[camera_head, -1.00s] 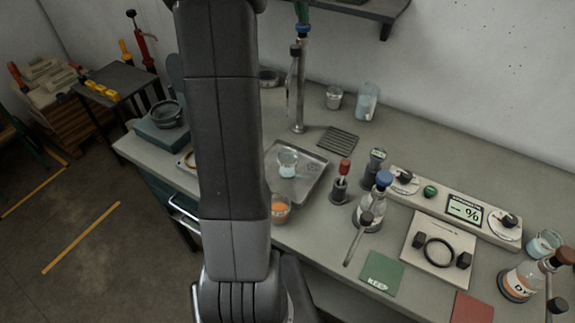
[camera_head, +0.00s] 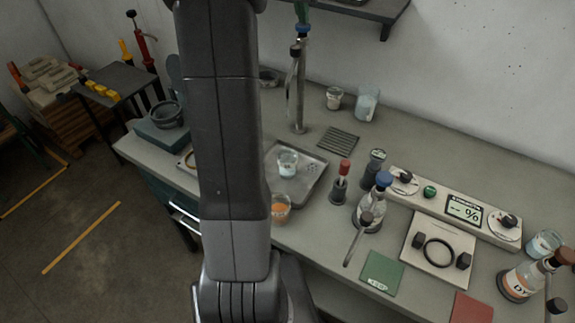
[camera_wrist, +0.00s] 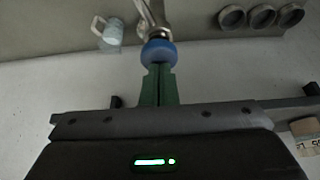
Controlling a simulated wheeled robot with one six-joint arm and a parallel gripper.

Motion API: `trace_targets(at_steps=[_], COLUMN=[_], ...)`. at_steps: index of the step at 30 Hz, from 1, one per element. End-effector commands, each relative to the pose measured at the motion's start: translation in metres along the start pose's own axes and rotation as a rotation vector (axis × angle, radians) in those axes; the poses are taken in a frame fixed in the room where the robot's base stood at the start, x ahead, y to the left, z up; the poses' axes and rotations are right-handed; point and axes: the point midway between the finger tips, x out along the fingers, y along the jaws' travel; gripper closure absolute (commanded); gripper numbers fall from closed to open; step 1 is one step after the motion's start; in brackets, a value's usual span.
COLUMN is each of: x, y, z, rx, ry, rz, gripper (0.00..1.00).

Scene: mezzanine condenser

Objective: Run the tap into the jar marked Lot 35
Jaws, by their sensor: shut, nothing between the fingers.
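The tap (camera_head: 297,95) is a tall steel column at the back of the bench, with a blue knob (camera_head: 303,29) on top. The blue knob also shows in the wrist view (camera_wrist: 158,51). My gripper's green fingers (camera_wrist: 159,80) are shut, with their tips at the blue knob; I cannot tell if they touch it. My gripper (camera_head: 303,13) also shows at the top edge of the head view. A jar with pale contents (camera_head: 287,164) stands on the metal tray (camera_head: 309,187) in front of the tap. No Lot 35 marking is readable.
A jar with orange contents (camera_head: 281,207) stands by the front edge. Two more glass vessels, a small one (camera_head: 334,98) and a taller one (camera_head: 367,103), stand right of the tap. A dark shelf (camera_head: 372,9) hangs above. Flasks and a control panel (camera_head: 457,208) crowd the right.

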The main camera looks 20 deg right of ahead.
Motion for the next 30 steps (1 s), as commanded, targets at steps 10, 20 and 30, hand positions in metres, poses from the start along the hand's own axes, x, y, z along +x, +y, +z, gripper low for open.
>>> trace_targets(at_steps=[10,20,30], x=[-0.026,-0.04,-0.04], y=[0.0,0.0,0.0], z=[-0.011,-0.017,-0.017], rx=[0.0,0.0,0.0], ry=[0.0,0.0,0.0], rz=[0.0,0.0,0.0], gripper=[1.0,1.0,1.0])
